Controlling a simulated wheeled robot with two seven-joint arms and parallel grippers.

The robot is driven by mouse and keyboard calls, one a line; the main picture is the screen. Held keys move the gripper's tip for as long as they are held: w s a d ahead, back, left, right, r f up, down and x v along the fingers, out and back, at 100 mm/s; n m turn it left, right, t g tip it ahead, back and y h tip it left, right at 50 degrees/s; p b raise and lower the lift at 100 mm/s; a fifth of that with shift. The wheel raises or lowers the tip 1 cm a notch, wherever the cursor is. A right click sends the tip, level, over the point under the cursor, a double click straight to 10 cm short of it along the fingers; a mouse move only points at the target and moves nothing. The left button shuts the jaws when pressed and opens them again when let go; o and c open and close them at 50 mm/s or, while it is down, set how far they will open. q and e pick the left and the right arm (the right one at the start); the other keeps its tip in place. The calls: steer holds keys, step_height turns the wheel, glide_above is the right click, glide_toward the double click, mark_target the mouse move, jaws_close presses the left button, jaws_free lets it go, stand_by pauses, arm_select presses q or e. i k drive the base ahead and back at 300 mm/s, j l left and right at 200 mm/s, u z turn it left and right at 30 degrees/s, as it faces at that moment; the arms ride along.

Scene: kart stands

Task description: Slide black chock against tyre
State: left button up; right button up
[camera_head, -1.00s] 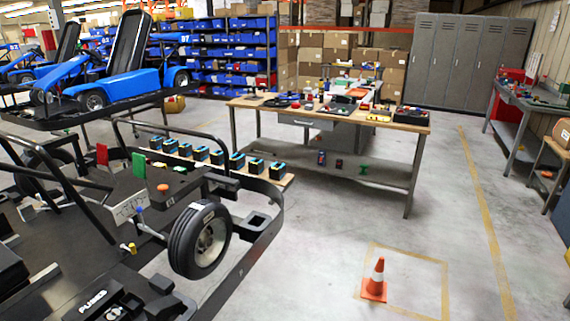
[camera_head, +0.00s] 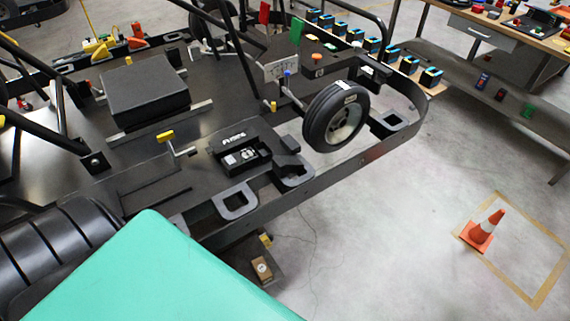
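A black tyre (camera_head: 337,117) with a pale hub stands upright on the near side of the kart frame. I cannot tell which dark piece is the black chock. A small dark grey piece (camera_head: 290,144) lies on the deck just left of the tyre, seemingly apart from it. Black pieces with square openings sit along the frame edge: one (camera_head: 236,201) at the front, one (camera_head: 293,172) left of the tyre, one (camera_head: 388,123) right of it. Another large black tyre (camera_head: 55,255) shows at the lower left. Neither of my grippers is in view.
A black fuse box (camera_head: 240,148) and a black block (camera_head: 147,95) sit on the deck. A workbench (camera_head: 480,70) stands behind. The floor between is clear.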

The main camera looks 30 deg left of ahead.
mark_target(283, 166)
steer(key=i+l+u, duration=0.1)
steer(key=u, duration=0.95)
